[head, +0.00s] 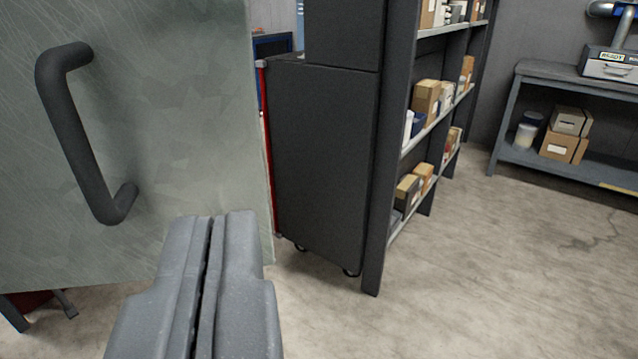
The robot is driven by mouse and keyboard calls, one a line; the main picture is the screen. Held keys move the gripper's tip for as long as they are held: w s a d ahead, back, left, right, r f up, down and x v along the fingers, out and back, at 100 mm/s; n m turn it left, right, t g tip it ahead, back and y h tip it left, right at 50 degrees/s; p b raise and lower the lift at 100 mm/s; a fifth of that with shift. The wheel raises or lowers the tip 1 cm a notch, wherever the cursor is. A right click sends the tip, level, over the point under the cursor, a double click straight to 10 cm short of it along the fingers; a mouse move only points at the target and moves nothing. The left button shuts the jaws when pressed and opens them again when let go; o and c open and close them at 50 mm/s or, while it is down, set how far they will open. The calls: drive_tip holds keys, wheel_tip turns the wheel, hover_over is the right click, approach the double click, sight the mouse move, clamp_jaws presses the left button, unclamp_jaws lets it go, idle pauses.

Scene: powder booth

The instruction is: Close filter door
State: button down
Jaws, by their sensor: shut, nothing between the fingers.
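The filter door (190,110) is a pale grey-green scratched metal panel filling the left of the head view. Its right edge and part of its bottom edge show; its top and left edges are out of view. A dark bow handle (75,140) stands out from its face at the left. My gripper (232,218) is shut and empty, low in the view. Its tips overlap the door's lower right part in the picture, to the right of and below the handle. I cannot tell whether they touch the panel. The door's frame and hinges are not in view.
A dark cabinet (325,165) on casters stands just right of the door edge. Beside it is a shelf rack (425,130) with boxes. A grey workbench (570,85) stands at the back right. The concrete floor (500,280) at right is clear.

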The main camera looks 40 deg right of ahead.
sight(236, 100)
drive_tip(key=p+x, duration=0.1)
drive_tip(key=x, duration=1.1)
drive_tip(key=shift+w+f, duration=0.15)
drive_tip(key=shift+w+d, duration=0.3)
drive_tip(key=shift+w, duration=0.25)
